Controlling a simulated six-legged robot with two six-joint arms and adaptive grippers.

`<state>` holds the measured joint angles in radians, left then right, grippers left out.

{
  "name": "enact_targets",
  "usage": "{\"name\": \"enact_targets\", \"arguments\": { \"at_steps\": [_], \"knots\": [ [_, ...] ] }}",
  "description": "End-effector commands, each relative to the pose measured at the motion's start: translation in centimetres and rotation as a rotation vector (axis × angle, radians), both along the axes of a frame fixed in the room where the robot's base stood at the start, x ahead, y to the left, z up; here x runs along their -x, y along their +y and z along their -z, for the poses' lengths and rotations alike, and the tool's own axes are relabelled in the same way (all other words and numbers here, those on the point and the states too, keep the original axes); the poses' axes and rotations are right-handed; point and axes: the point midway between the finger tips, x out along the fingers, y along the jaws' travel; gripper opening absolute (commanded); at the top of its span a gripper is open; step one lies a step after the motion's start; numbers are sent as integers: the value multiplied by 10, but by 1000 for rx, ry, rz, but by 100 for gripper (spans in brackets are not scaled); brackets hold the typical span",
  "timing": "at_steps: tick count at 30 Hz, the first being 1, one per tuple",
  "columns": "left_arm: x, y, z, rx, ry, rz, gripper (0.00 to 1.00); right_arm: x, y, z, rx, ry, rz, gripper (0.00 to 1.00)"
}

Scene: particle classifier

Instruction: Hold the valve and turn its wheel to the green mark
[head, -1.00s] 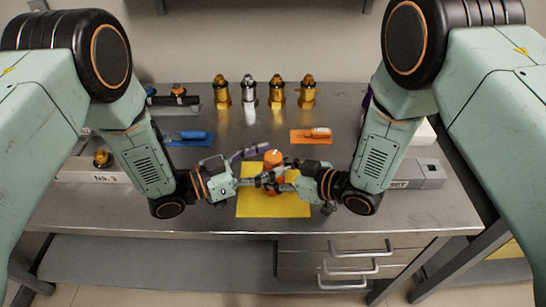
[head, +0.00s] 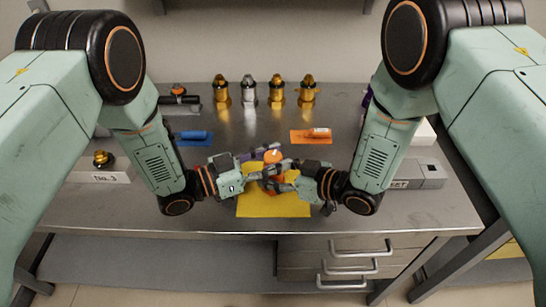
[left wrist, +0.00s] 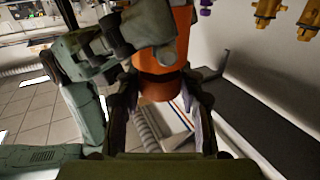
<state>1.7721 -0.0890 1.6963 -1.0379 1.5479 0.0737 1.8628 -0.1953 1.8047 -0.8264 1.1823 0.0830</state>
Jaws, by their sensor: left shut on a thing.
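An orange valve (head: 272,157) stands over the yellow mat (head: 272,207), with its round top showing between my two hands. My left gripper (head: 265,171) is shut on the valve from the left. In the left wrist view the orange valve (left wrist: 161,86) sits between the left fingers. My right gripper (head: 277,174) comes from the right, its fingers on both sides of the valve; it appears shut on it. In the left wrist view its dark fingers cross the upper part of the valve. The green mark is not visible.
Several gold and silver fittings (head: 249,92) stand in a row at the back. A box marked No. 3 (head: 100,177) is at left and a grey block (head: 425,177) at right.

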Motion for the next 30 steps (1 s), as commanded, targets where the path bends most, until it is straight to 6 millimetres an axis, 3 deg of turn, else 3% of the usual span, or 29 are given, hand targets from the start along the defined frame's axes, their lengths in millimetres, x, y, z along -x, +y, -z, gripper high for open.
{"name": "enact_targets", "arguments": {
  "at_steps": [5, 30],
  "knots": [
    [0, 0, 0, 0, 0, 0, 6, 1, 0, 1, 2, 2, 0, 0],
    [1, -1, 0, 3, 4, -362, 6, 0, 0, 1, 2, 2, 1, 0]
  ]
}}
